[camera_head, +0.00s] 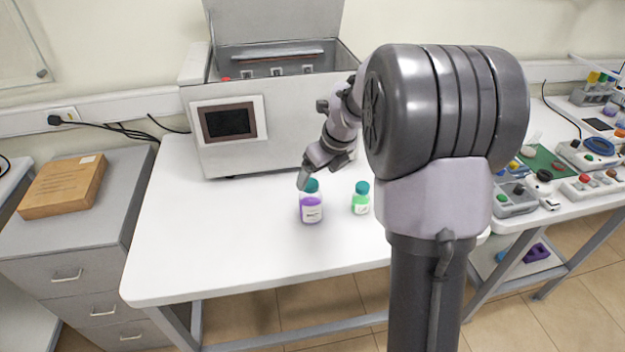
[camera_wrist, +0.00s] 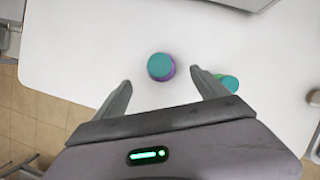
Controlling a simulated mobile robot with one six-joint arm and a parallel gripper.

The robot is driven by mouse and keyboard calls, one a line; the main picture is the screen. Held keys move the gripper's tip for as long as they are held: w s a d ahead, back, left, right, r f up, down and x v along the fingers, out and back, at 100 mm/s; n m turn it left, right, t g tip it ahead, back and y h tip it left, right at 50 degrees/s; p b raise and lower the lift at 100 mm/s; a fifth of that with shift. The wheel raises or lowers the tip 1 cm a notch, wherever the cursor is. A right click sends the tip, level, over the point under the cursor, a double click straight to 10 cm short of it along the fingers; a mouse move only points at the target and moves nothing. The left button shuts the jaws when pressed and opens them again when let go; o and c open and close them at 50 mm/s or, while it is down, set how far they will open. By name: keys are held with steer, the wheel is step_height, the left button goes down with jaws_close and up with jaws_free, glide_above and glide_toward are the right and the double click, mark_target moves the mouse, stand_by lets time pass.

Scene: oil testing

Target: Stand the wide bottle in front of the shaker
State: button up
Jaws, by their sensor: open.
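The wide bottle (camera_head: 311,209), with purple contents, a white label and a teal cap, stands upright on the white table in front of the shaker (camera_head: 283,150). The shaker is a big grey box with a dark screen and a raised lid. My gripper (camera_head: 305,182) is at the wide bottle's cap in the head view, partly hiding it. In the wrist view my gripper (camera_wrist: 162,90) has its fingers spread wide, and the wide bottle (camera_wrist: 161,67) shows from above, ahead of and between the fingertips. I see no contact.
A smaller bottle with green contents (camera_head: 361,201) stands just right of the wide bottle, and shows beside the right finger in the wrist view (camera_wrist: 229,83). The white table (camera_head: 200,255) is bare to the left. A side table with devices (camera_head: 545,175) stands at right.

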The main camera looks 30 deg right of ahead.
steer(key=s+a+r+n, duration=1.3)
steer(key=s+a+n, duration=0.2)
steer(key=s+n, duration=0.1)
steer(key=s+a+f+n+t+y, duration=0.1)
steer(key=s+a+n, duration=0.2)
steer(key=s+n, duration=0.35)
steer(key=s+a+f+n, duration=0.2)
steer(key=s+a+n, duration=0.1)
steer(key=s+n, duration=0.3)
steer(key=shift+n, duration=0.45)
steer(key=f+b, duration=0.5)
steer(key=shift+w+d+f, duration=0.1)
steer(key=shift+w+f, duration=0.1)
steer(key=shift+w, duration=0.1)
